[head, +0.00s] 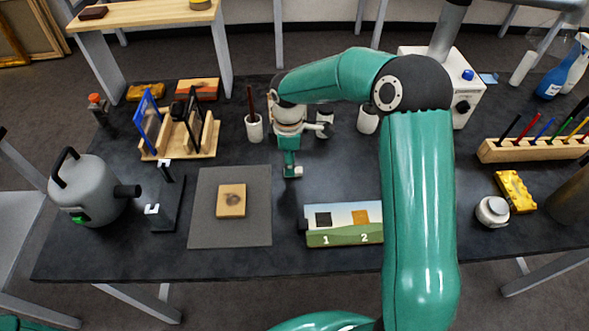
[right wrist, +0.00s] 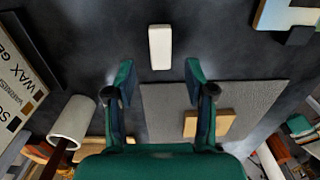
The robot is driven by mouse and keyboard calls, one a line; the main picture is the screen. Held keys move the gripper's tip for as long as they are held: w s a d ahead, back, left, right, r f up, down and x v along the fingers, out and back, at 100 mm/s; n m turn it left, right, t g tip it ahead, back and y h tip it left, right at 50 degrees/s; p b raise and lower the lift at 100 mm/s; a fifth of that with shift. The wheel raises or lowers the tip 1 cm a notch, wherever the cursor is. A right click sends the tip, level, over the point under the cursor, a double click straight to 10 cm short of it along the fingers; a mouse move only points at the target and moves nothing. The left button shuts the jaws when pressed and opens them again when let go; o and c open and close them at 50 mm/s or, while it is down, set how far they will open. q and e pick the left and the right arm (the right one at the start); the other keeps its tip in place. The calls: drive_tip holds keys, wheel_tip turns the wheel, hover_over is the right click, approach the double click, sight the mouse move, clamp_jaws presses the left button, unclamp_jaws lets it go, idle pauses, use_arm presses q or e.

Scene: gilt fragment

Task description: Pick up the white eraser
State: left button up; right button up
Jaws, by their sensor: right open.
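The white eraser (right wrist: 160,47) lies on the dark table top in the right wrist view, long side pointing away from the gripper. My right gripper (right wrist: 160,75) is open and empty, with one finger to each side in the wrist view. The eraser is just beyond the fingertips, in line with the gap between them, and not gripped. My left gripper is not in view.
A grey mat (head: 203,228) with a wooden block (head: 231,201) lies left of the gripper. A picture panel marked 1 and 2 (head: 345,239) is in front to the right. White cups (head: 254,132) and a wooden rack (head: 206,148) stand behind. Dark table around the eraser is clear.

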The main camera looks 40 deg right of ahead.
drive_tip(key=shift+s+f+p, duration=0.1)
drive_tip(key=shift+f+p, duration=0.2)
drive_tip(key=shift+f, duration=1.4)
drive_tip(key=c, duration=1)
clamp_jaws()
drive_tip(key=shift+r, duration=0.1)
wheel_tip(320, 180, up, 20)
drive_tip(key=b, duration=0.1)
